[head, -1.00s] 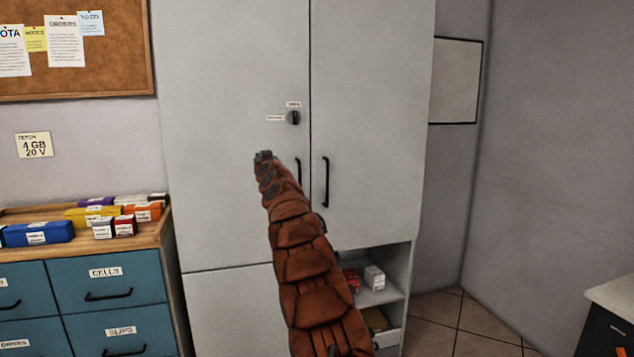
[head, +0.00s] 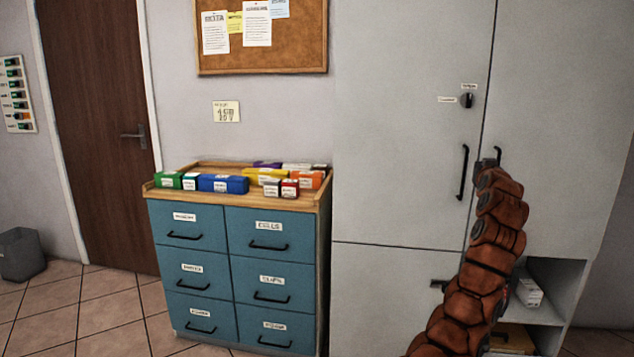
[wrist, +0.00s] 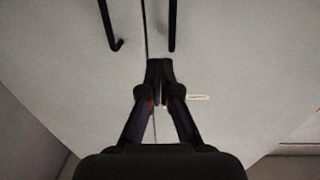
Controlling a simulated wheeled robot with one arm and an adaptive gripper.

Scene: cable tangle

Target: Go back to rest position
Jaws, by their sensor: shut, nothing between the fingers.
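My gripper (head: 489,158) is at the end of my brown segmented arm, in front of the tall grey cabinet (head: 400,180) on the right of the head view. In the wrist view my gripper (wrist: 159,68) has its fingertips together, with nothing between them. The cabinet doors are shut, and their black handles stand just beyond the fingertips; one handle (wrist: 172,25) is at the top of the wrist view. My gripper appears apart from the handles.
A blue drawer unit (head: 212,252) with labelled boxes (head: 222,184) on top stands left of the cabinet. A brown door (head: 100,120) and a grey bin (head: 20,254) are further left. Tiled floor (head: 110,310) is clear there. An open shelf (head: 540,312) is at the lower right.

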